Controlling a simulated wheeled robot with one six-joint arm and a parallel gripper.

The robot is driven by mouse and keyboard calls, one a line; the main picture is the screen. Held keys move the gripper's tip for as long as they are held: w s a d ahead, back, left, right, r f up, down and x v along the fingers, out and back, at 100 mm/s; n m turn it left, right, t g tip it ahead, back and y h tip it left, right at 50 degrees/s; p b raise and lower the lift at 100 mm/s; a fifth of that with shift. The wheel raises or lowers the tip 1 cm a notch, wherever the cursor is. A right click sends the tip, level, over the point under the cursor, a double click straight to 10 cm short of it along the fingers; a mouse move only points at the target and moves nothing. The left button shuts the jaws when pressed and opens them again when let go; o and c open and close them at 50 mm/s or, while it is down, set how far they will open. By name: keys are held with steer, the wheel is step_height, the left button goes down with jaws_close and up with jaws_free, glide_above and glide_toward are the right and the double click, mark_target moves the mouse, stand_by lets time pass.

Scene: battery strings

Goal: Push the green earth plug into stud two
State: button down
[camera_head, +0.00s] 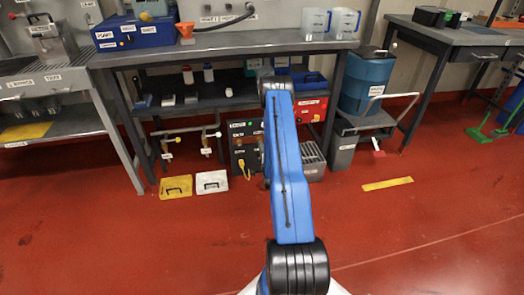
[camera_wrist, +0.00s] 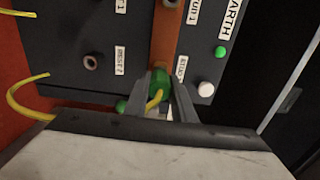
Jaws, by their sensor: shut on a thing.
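The green earth plug (camera_wrist: 161,82) is between the fingers of my gripper (camera_wrist: 160,98) in the wrist view, with a yellow cable at it. My gripper is shut on it. The plug is in front of the lower end of a copper-brown bar (camera_wrist: 163,42) on a dark panel (camera_wrist: 65,45). A label (camera_wrist: 181,68) that seems to read STUD 2 is beside it. Stud two itself is hidden behind the plug and fingers, so I cannot tell whether the plug touches it. In the head view my arm hides my gripper at the dark unit (camera_head: 243,143).
A STUD 1 label (camera_wrist: 194,10), a green lamp (camera_wrist: 220,51), a white button (camera_wrist: 206,88) and a RESET 2 socket (camera_wrist: 90,62) are close by. A yellow cable (camera_wrist: 25,95) loops at left. The bench (camera_head: 230,44) overhangs the unit; open red floor lies in front.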

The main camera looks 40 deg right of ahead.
steer(key=shift+x, duration=1.3)
steer(key=c, duration=1.4)
jaws_free()
steer(key=v, duration=1.7)
steer(key=shift+s, duration=0.25)
